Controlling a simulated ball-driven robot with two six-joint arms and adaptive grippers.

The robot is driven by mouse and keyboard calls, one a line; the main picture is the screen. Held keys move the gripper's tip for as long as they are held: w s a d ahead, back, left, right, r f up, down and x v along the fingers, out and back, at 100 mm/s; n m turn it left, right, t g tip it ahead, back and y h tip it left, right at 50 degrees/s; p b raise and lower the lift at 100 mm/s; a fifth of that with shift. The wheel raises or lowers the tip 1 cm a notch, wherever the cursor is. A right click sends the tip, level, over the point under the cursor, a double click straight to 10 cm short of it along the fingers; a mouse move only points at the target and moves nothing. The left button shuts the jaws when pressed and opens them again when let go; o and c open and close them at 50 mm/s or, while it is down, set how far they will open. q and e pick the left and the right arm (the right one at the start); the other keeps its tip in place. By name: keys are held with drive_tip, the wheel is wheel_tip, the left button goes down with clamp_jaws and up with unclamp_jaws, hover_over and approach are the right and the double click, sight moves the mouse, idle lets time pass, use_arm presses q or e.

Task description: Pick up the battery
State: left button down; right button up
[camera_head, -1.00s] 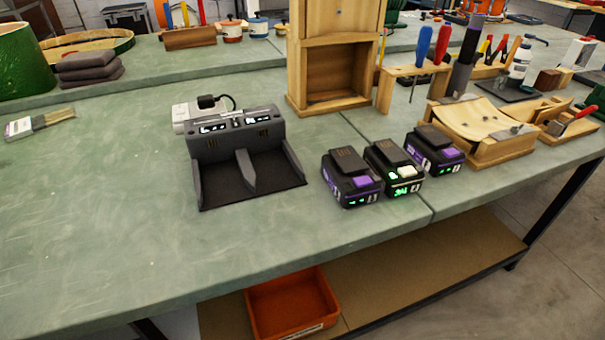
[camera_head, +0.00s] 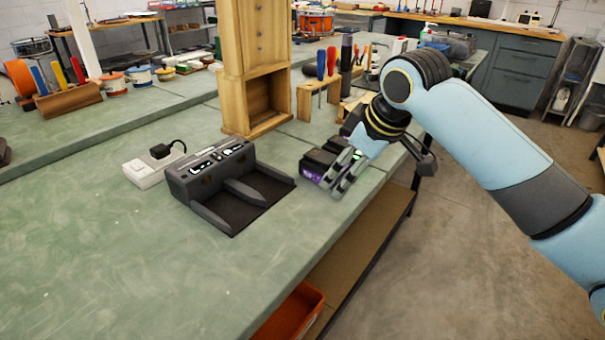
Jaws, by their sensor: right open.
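Black and purple batteries stand close together on the green bench, right of the charger. The nearest battery (camera_head: 313,169) shows its dark top and purple front, partly covered by my right gripper. The others are mostly hidden behind the gripper and wrist. My right gripper (camera_head: 340,190) is open, its fingers pointing down and left over the front of the batteries. I cannot tell whether it touches one. The dark two-bay charger (camera_head: 190,196) stands left of the batteries with both bays empty. My left gripper is not in view.
A wooden cabinet (camera_head: 232,95) stands behind the charger. A rack with screwdrivers (camera_head: 321,64) is behind the batteries. A white plug block (camera_head: 146,172) with a black cable lies left of the charger. The bench front left is clear. An orange bin (camera_head: 292,314) sits below the bench edge.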

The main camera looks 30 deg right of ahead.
approach(326, 159)
drive_tip(key=s, duration=0.1)
drive_tip(key=shift+n, duration=0.3)
drive_tip(key=x, duration=0.5)
drive_tip(key=b+x, duration=0.1)
drive_tip(key=x, duration=0.4)
drive_tip(key=shift+w, duration=0.45)
drive_tip(key=c, duration=1.7)
drive_tip(key=shift+r, duration=0.1)
